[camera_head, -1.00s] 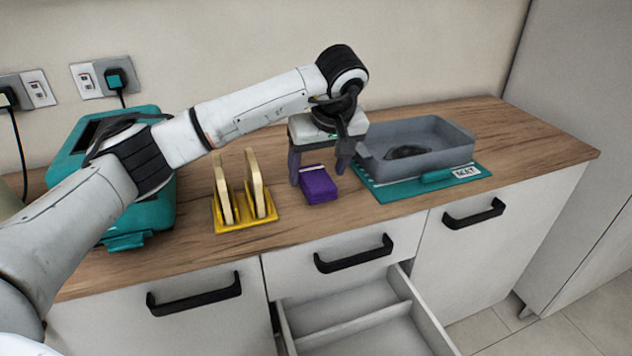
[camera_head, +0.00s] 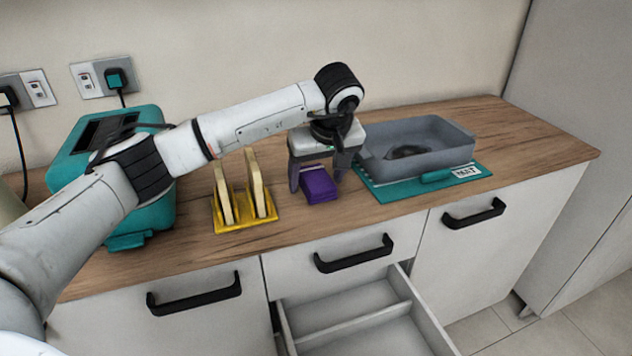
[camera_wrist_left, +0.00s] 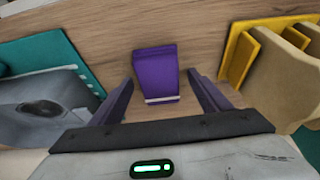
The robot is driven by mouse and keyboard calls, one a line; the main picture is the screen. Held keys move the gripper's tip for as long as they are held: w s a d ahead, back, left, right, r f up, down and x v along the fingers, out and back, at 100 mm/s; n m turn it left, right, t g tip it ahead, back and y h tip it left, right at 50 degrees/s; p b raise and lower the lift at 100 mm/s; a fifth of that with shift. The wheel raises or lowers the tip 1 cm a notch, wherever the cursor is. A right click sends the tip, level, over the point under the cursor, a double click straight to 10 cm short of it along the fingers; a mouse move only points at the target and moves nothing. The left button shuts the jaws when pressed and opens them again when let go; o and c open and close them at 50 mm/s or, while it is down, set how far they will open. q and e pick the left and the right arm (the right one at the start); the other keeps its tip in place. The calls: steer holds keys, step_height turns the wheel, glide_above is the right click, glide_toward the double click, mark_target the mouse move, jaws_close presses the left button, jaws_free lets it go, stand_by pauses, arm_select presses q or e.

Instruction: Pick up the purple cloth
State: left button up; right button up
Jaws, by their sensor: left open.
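The purple cloth (camera_head: 319,186) is a small folded block with a pale band, lying on the wooden counter between the yellow rack and the teal mat. It also shows in the left wrist view (camera_wrist_left: 156,72). My left gripper (camera_head: 318,185) is open, pointing down over the cloth, one finger to each side of it. In the left wrist view the cloth lies between and just beyond the open fingers (camera_wrist_left: 163,100), apart from both. My right gripper is not in view.
A yellow rack (camera_head: 246,222) holding upright slices stands left of the cloth; a teal toaster (camera_head: 152,210) is farther left. A grey basin (camera_head: 440,153) stands on a teal mat (camera_head: 398,191) at right. Below, a drawer (camera_head: 362,336) stands open. Bare counter lies at far right.

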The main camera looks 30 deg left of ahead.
mark_target(318, 178)
arm_select(q)
steer(key=c, duration=1.1)
steer(key=shift+c, duration=0.2)
steer(key=shift+r, duration=0.3)
step_height(318, 178, up, 10)
